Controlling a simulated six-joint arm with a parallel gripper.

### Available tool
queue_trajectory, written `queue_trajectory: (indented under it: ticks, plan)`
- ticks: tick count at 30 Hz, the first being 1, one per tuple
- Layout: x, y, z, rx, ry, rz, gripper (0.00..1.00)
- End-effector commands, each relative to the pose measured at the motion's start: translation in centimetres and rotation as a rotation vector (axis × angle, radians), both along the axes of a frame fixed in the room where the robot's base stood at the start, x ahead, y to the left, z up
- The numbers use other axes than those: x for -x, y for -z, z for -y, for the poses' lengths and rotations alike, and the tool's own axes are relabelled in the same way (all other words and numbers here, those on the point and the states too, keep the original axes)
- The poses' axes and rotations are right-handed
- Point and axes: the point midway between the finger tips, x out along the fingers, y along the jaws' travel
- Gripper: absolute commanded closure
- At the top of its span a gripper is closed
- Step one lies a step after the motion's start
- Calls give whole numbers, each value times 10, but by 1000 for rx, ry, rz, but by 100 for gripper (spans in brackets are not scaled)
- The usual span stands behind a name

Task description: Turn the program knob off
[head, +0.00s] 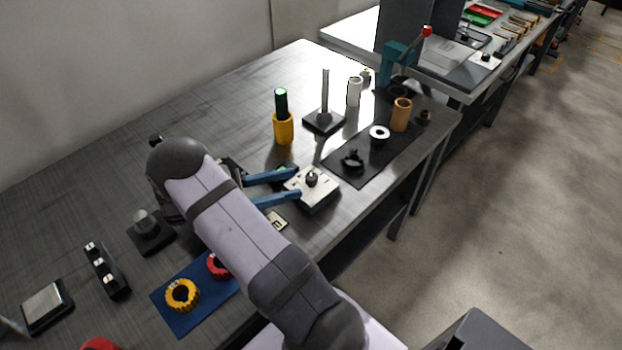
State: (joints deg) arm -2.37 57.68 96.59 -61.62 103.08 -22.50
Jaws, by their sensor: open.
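The program knob (312,178) is a small dark knob on top of a light metal box (318,197) near the front edge of the table. My gripper (297,182) has two blue fingers, spread apart and pointing right. Its fingertips reach the left part of the box, one toward the back and one toward the front. The knob lies just right of the fingertips, and nothing is held. I cannot tell the fingers' height above the box or which way the knob points.
A yellow cup (283,130) and a post on a base (324,122) stand behind. A blue mat (180,318) with a yellow ring (182,295) lies front left.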

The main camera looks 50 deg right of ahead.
Motion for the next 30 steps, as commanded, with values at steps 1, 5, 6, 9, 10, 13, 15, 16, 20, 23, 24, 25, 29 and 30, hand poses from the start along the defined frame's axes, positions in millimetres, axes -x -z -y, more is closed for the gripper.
queue_trajectory:
  ticks: [1,5,6,9,10,13,15,16,20,23,24,25,29,30]
  plan:
    - [3,-1,5,0,3,-1,57]
    - [12,-2,19,0,4,-1,57]
    - [14,-2,24,-1,5,0,57]
    - [21,-2,35,-1,4,0,57]
    - [22,-2,38,-2,4,1,57]
    - [27,-1,48,-2,3,0,57]
    - [29,-1,52,-2,3,1,57]
    - [30,-1,53,-2,3,1,57]
    - [32,0,57,-1,2,2,57]
    - [32,0,57,-2,1,2,57]
    - [32,0,57,-2,1,2,57]
    - [32,0,57,-2,1,2,57]
    - [32,0,57,-2,1,2,72]
    - [32,0,57,-2,1,2,81]
